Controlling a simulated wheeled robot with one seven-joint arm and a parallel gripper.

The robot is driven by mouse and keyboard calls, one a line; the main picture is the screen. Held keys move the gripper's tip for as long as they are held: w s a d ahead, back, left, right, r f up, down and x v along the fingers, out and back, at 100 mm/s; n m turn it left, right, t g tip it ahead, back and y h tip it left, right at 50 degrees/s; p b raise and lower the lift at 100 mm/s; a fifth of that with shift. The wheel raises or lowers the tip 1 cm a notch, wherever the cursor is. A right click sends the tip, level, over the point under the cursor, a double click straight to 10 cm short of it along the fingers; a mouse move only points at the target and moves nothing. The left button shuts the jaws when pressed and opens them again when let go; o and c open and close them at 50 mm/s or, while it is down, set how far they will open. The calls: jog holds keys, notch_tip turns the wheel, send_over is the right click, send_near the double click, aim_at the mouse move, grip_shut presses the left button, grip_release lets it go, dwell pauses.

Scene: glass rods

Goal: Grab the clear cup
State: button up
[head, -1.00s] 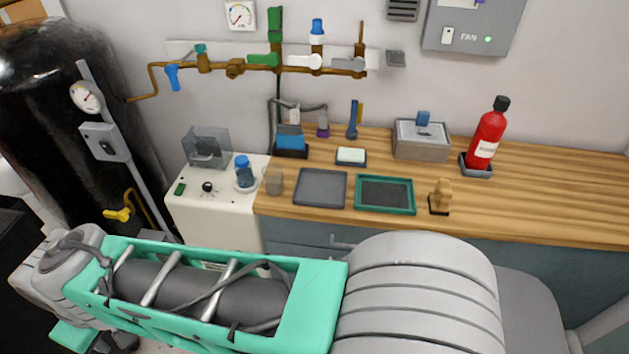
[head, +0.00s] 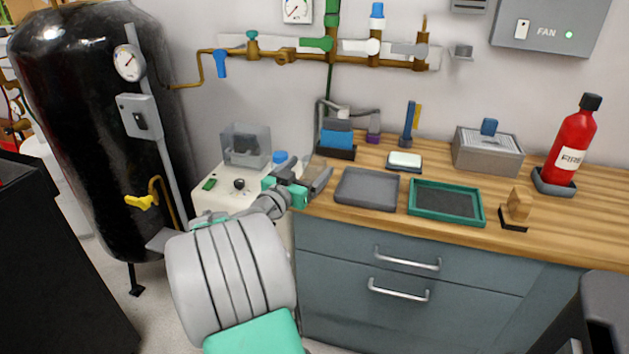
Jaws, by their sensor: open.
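The clear cup (head: 315,163) is a small, see-through, greyish-brown vessel at the left end of the wooden counter. My gripper (head: 317,174) is open at the cup, with its fingers pointing right and overlapping the cup in the picture. The lower part of the cup is hidden by the fingers. I cannot tell whether the fingers touch it or whether it stands fully between them.
A grey tray (head: 367,188) and a green-rimmed tray (head: 446,202) lie right of the gripper. A blue-capped item (head: 280,157) and a clear box (head: 245,145) stand on the white unit (head: 213,197) to the left. A red extinguisher (head: 571,140) stands far right.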

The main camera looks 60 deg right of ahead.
aim_at(320, 157)
jog(key=d, duration=0.3)
jog(key=shift+s+d+f, duration=0.1)
jog(key=shift+d, duration=0.15)
jog(key=c, duration=1.3)
jog(key=shift+c, duration=0.9)
